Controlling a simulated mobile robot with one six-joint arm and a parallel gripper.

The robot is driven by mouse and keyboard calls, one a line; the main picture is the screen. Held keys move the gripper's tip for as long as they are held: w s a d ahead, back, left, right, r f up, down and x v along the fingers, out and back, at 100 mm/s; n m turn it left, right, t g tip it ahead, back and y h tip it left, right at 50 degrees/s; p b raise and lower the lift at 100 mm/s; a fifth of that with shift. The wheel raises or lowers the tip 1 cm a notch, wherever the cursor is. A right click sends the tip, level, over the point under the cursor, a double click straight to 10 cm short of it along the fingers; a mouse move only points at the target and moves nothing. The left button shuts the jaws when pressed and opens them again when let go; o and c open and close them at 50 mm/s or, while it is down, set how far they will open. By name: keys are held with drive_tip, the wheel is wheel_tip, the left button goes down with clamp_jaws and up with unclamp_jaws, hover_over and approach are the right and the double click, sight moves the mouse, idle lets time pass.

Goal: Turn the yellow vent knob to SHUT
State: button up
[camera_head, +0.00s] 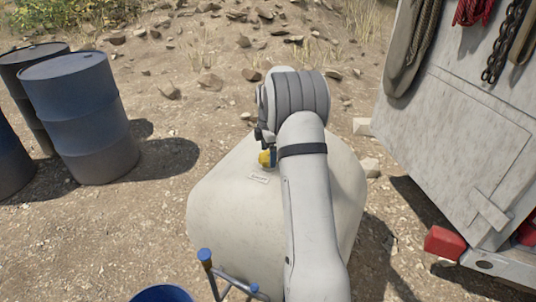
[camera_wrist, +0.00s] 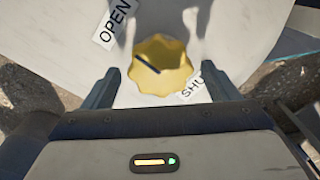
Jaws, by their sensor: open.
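The yellow vent knob (camera_wrist: 165,82) has a scalloped edge and sits on the pale tank (camera_head: 220,215). A dark pointer line on it runs from its middle to the upper left, on the side of the OPEN label (camera_wrist: 115,22). In the head view, the knob (camera_head: 264,159) shows small beside my gripper's dark fingers, partly hidden.
Blue drums (camera_head: 82,120) stand at the left. A white cabinet or vehicle side (camera_head: 450,130) with hanging ropes and a chain is at the right, with a red block (camera_head: 444,243) below. A blue-capped pipe frame (camera_head: 205,256) stands at the tank's front. Stony ground lies around.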

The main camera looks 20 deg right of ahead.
drive_tip(key=shift+f, duration=0.35)
drive_tip(key=shift+c, duration=0.4)
drive_tip(key=c, duration=0.9)
